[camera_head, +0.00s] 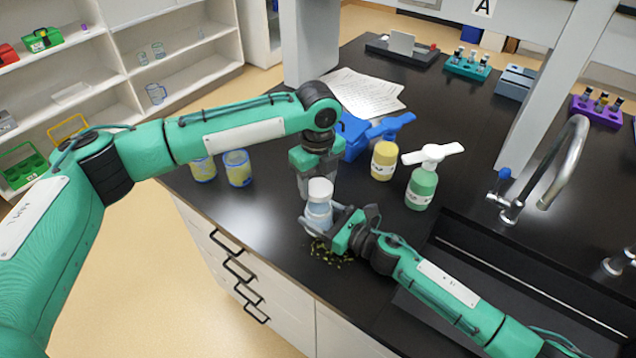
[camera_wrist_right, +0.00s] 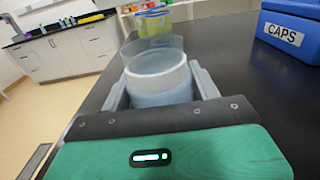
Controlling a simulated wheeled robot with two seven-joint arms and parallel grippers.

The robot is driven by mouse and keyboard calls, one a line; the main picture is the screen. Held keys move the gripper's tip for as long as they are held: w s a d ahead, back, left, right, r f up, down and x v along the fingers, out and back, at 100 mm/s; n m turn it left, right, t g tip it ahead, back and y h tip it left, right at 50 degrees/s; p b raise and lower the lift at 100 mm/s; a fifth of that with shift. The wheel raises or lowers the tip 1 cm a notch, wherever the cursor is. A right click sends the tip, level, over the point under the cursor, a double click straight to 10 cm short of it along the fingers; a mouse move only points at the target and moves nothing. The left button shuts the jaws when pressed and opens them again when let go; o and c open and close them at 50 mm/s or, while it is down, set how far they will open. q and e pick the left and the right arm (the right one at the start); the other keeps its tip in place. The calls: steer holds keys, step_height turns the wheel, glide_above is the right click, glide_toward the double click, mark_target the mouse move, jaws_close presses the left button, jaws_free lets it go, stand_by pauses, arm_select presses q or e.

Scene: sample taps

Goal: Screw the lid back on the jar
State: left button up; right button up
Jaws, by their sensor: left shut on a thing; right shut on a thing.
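The jar (camera_head: 318,217), pale and translucent, stands upright near the table's front edge. Its white lid (camera_head: 320,188) is at the jar's top; I cannot tell whether it is threaded on. My left gripper (camera_head: 313,181) comes from above and is shut on the lid. My right gripper (camera_head: 326,221) comes from the right, low down, and is shut on the jar's side. In the right wrist view the jar (camera_wrist_right: 160,88) sits between the fingers, with a clear shape behind its top.
Small yellow-green bits (camera_head: 330,255) lie in front of the jar. Two yellow-blue cups (camera_head: 237,168) stand left. The sink (camera_head: 480,262) is right.

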mark_target(319, 214)
arm_select(q)
steer(key=shift+f, duration=0.75)
steer(key=shift+f, duration=0.1)
steer(key=shift+f, duration=0.8)
steer(key=shift+f, duration=0.55)
arm_select(e)
jaws_close()
arm_select(q)
steer(key=m, duration=0.5)
steer(key=shift+d+m, duration=0.15)
steer(key=shift+m, duration=0.25)
steer(key=m, duration=0.4)
steer(key=shift+d+m, duration=0.1)
steer(key=shift+m, duration=0.2)
steer(key=m, duration=0.4)
steer(key=shift+m, duration=0.4)
steer(key=m, duration=0.4)
steer(key=shift+d, duration=0.1)
